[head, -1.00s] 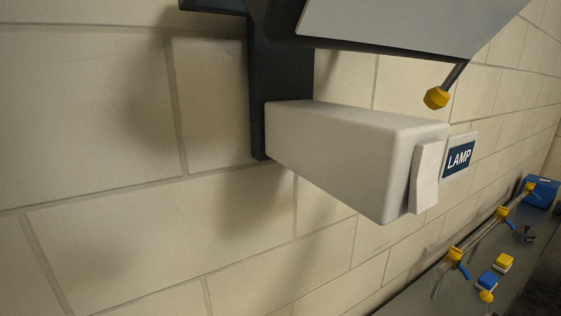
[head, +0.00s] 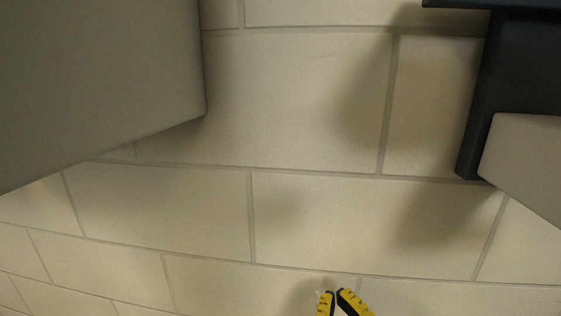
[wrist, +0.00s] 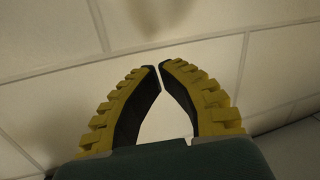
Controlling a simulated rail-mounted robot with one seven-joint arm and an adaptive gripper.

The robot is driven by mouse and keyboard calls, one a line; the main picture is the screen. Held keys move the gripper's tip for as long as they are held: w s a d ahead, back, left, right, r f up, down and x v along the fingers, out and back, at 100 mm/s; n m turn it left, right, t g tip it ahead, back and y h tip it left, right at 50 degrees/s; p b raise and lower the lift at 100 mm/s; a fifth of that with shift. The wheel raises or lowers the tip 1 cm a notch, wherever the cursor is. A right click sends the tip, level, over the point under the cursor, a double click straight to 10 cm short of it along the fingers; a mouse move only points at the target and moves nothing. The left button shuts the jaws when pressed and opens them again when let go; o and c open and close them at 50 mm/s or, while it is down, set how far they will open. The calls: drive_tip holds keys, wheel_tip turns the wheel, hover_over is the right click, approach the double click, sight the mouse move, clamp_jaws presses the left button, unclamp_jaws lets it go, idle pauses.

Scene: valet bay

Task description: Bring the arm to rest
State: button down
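My gripper (head: 335,292) shows at the bottom edge of the head view, with its yellow-and-black fingers pointing up in front of the block wall. In the wrist view my gripper (wrist: 160,67) has its two curved fingers bent together, their tips all but meeting. Nothing is between them; only pale wall shows through the gap behind the tips. The rest of the arm is out of the head view.
The pale block wall (head: 320,100) fills most of the head view. A large grey box-like body (head: 90,90) takes the upper left. At the right edge are a dark bracket (head: 485,100) and part of a pale housing (head: 530,160).

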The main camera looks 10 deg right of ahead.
drive_tip(key=a+f+y, duration=0.1)
drive_tip(key=a+f, duration=0.2)
drive_tip(key=a, duration=0.4)
drive_tip(key=s+r+m+t+p, duration=0.15)
drive_tip(key=s+r, duration=0.25)
drive_tip(key=r, duration=0.5)
drive_tip(key=s+r+n+t, duration=0.1)
drive_tip(key=s+r+t, duration=0.25)
drive_tip(key=r, duration=0.45)
wheel_tip(320, 180, up, 18)
drive_tip(key=p, duration=1.8)
wheel_tip(320, 180, down, 11)
drive_tip(key=b, duration=1.1)
drive_tip(key=shift+s+f+g, duration=0.2)
drive_tip(key=shift+g, duration=0.1)
drive_tip(key=shift+d+m, duration=0.1)
drive_tip(key=shift+m, duration=0.15)
wheel_tip(320, 180, up, 11)
drive_tip(key=p, duration=1.1)
